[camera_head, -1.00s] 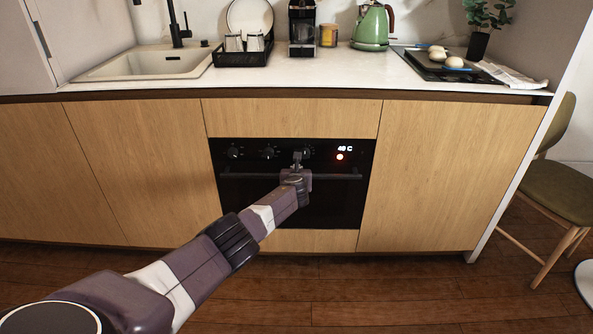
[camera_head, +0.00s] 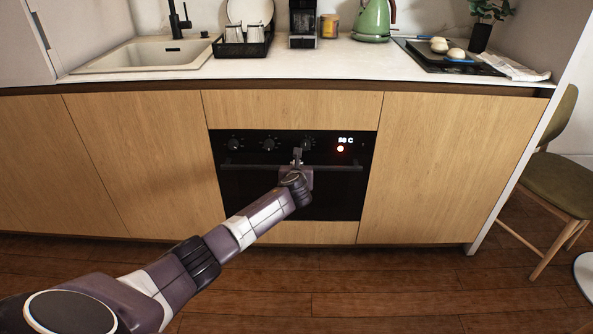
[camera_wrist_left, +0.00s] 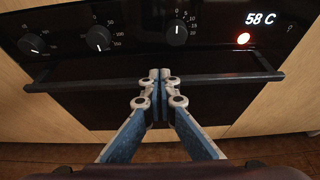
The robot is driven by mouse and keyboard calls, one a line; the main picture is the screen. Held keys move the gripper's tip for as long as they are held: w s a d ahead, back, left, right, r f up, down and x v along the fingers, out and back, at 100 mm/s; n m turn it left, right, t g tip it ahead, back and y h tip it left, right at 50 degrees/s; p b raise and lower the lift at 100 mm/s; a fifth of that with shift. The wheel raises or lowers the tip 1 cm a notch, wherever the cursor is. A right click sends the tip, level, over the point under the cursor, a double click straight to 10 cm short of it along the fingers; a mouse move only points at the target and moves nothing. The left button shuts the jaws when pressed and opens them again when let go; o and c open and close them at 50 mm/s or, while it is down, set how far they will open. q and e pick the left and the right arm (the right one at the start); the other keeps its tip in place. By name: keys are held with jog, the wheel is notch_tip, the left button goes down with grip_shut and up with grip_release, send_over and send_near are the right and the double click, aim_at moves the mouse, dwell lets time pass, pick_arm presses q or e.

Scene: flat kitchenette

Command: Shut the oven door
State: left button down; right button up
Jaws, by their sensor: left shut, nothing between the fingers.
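The black oven (camera_head: 340,195) is built in below the counter, and its door looks shut, flush with the cabinet fronts. Its dark bar handle (camera_head: 245,166) runs across the top of the door; it also shows in the left wrist view (camera_wrist_left: 215,77). My left gripper (camera_head: 297,152) is in front of the oven at the handle's middle. In the left wrist view its fingertips (camera_wrist_left: 160,75) are together and empty, overlapping the handle; I cannot tell whether they touch it. The display (camera_head: 346,140) reads 58 C beside a lit red light. My right gripper is not in view.
Wooden cabinet doors (camera_head: 430,165) flank the oven. The counter (camera_head: 190,68) above holds a sink, dish rack, coffee machine, green kettle and hob. A chair (camera_head: 560,185) stands at the right. The wooden floor (camera_head: 400,285) in front is clear.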

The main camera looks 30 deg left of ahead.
pick_arm(q)
jog(key=v, duration=0.6)
